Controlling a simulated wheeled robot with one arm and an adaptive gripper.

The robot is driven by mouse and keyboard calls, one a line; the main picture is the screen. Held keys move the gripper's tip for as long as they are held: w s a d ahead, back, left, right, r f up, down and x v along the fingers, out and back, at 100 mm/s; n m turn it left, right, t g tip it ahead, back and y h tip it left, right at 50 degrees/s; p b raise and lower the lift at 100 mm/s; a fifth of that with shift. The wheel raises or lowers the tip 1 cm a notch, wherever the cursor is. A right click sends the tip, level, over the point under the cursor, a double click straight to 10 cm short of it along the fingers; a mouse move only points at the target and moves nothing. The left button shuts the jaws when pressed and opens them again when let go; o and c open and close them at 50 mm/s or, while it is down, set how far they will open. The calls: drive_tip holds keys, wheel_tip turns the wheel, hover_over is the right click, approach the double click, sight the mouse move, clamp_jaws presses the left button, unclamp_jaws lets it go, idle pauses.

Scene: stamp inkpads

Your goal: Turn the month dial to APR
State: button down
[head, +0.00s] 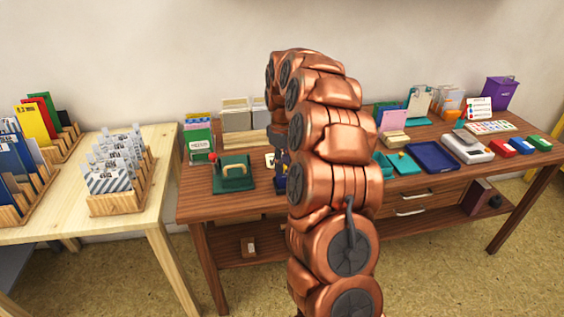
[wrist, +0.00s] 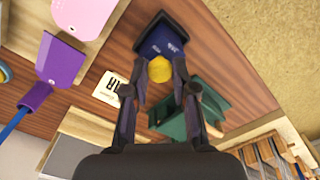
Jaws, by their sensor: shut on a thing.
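A dark blue device (wrist: 165,42) with small pale markings stands on the brown table in the wrist view. A round yellow dial (wrist: 160,70) is on its near side. My gripper (wrist: 160,76) has a finger on each side of the yellow dial and is shut on it. In the head view, my copper arm hides most of the blue device (head: 280,186), and my dark gripper (head: 281,158) shows just left of the arm.
A green device (head: 234,173) with a red knob stands close to the left. A purple tool (wrist: 62,62) and a pink board (wrist: 85,14) are on the other side in the wrist view. Trays and a dark blue tray (head: 433,157) lie right of my arm.

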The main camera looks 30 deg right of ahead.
idle(0.4)
drive_tip(key=c, duration=0.9)
unclamp_jaws()
wheel_tip(320, 180, up, 12)
idle(0.7)
